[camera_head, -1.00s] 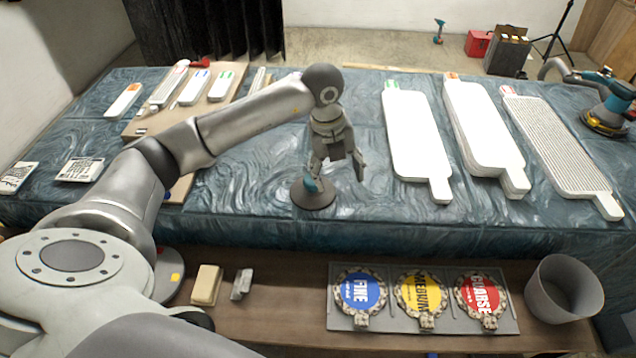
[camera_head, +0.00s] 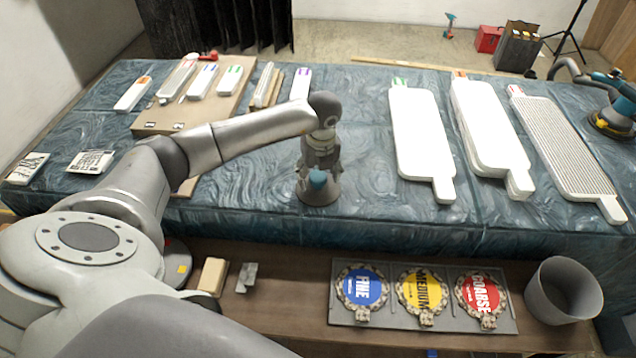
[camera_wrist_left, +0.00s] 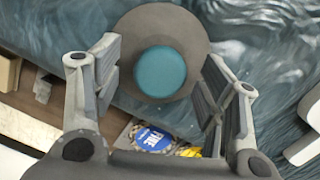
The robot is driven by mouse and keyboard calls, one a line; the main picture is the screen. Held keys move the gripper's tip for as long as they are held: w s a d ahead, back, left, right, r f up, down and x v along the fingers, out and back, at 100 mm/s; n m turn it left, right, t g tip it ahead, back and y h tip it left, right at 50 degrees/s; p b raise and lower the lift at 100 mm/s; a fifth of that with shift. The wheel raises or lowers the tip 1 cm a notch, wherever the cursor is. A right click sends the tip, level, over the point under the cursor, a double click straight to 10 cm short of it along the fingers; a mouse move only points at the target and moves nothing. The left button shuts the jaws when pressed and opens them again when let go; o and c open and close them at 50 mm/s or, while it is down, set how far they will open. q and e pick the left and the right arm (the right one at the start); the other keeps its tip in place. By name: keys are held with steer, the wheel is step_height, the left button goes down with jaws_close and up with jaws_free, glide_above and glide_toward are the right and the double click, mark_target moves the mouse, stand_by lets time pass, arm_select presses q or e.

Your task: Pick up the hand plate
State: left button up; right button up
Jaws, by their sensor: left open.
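The hand plate (camera_head: 318,197) is a round dark grey disc with a teal knob on top. It lies flat on the blue-covered table, near its front edge. My left gripper (camera_head: 320,172) is open and points down right over the plate, its fingers on either side of the knob in the head view. In the left wrist view the plate (camera_wrist_left: 185,28) and its teal knob show between the two spread fingers of the left gripper (camera_wrist_left: 162,62). I cannot tell whether a finger touches the knob. My right gripper is not in view.
Long white boards (camera_head: 420,140) lie to the right. A wooden board (camera_head: 160,120) with small white blocks lies at the left. The lower shelf holds a tray of FINE, MEDIUM and COARSE discs (camera_head: 338,316) and a grey bucket (camera_head: 563,291). The table around the plate is clear.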

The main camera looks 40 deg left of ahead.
arm_select(q)
steer(key=shift+a+f, duration=0.1)
steer(key=shift+f, duration=0.4)
steer(key=c, duration=1.2)
